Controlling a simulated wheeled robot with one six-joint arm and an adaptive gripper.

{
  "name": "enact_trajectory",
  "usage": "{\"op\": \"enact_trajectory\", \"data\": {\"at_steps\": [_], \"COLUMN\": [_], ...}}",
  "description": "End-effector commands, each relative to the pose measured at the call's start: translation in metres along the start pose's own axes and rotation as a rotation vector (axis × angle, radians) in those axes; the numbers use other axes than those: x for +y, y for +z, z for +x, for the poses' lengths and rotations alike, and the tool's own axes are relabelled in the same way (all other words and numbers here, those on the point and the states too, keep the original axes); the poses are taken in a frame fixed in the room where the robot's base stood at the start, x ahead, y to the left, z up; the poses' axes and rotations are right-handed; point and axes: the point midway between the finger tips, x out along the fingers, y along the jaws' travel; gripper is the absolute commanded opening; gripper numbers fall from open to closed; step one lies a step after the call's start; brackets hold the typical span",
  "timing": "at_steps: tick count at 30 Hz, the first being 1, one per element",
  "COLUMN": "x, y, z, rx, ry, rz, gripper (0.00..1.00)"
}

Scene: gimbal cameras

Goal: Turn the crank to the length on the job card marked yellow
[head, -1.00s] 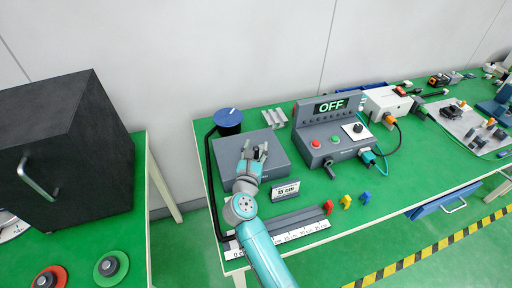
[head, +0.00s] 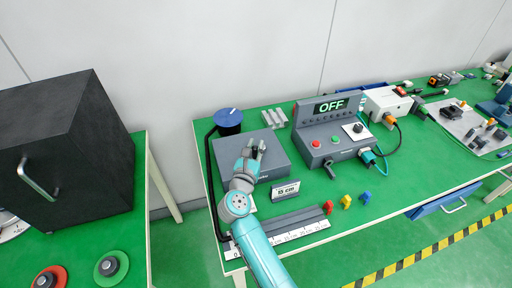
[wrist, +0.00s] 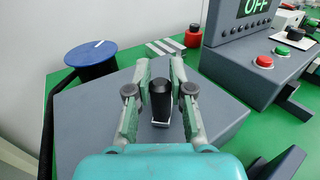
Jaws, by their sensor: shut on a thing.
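My gripper (head: 255,149) is over the top of the grey box (head: 276,150) and is shut on the black crank handle (wrist: 161,100). In the wrist view the handle stands upright between the two fingers. The rest of the crank is hidden beneath the gripper. A small sign (head: 286,190) in front of the box seems to read 15 cm. A ruler strip (head: 290,232) lies along the table's front edge, partly behind my arm. Small red (head: 328,207), yellow (head: 346,201) and blue (head: 366,197) pieces stand to its right. No card marked yellow can be made out.
A blue-topped spool (head: 229,120) stands behind the box at left, with a black cable running down the table's left side. A grey control panel (head: 330,130) showing OFF stands right of the box. A black cabinet (head: 65,150) is on the left table.

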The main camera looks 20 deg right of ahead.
Motion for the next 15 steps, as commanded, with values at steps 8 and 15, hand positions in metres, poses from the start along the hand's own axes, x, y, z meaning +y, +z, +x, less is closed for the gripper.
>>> {"op": "enact_trajectory", "data": {"at_steps": [8,15], "x": [0.014,0.024], "y": [0.001,0.002], "z": [0.003,0.010], "rx": [0.000,-0.001], "ry": [-0.190,-0.418], "rz": [0.000,0.000], "gripper": [0.00,0.00]}}
